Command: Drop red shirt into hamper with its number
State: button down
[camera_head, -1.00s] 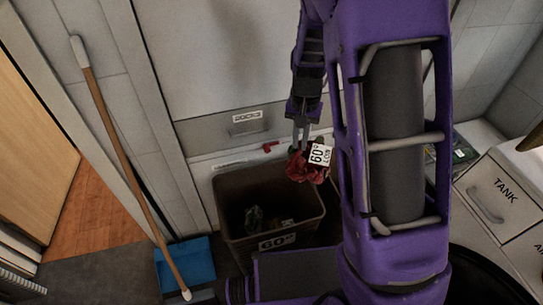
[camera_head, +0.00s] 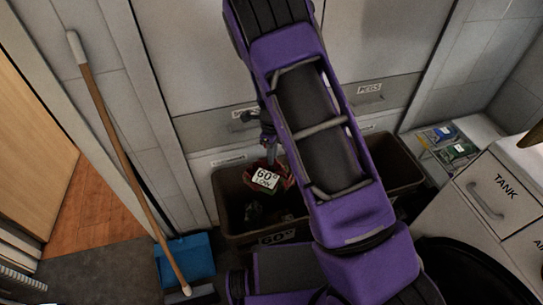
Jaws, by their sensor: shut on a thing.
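The red shirt (camera_head: 285,176) hangs crumpled from my gripper (camera_head: 271,158), with a white tag reading 60° facing the camera. My gripper is shut on it, pointing down, its fingertips partly hidden by the cloth. The shirt is over the opening of the brown hamper (camera_head: 241,241) marked 60° on its front; how far it is above or below the rim is hard to tell. Some dark cloth lies inside this hamper. My purple arm covers the hamper's right part.
Another brown bin part (camera_head: 402,168) shows right of my arm. A blue dustpan (camera_head: 190,258) and a long-handled stick (camera_head: 125,160) stand at left. A white drawer unit labelled TANK (camera_head: 497,200) is at right. Labelled drawers line the wall behind.

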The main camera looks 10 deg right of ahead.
aim_at(271, 168)
jog(key=shift+w+a+f+m, duration=0.1)
jog(key=shift+a+f+m, duration=0.05)
jog(key=shift+f+m, duration=0.45)
notch_tip(271, 168, down, 6)
jog(key=b, duration=0.4)
jog(key=shift+r+b, duration=0.2)
jog(key=shift+b, duration=0.2)
jog(key=c, duration=0.8)
grip_release()
jog(key=shift+c, duration=0.2)
notch_tip(271, 168, up, 18)
jog(key=p, duration=0.3)
jog(key=shift+f, duration=0.2)
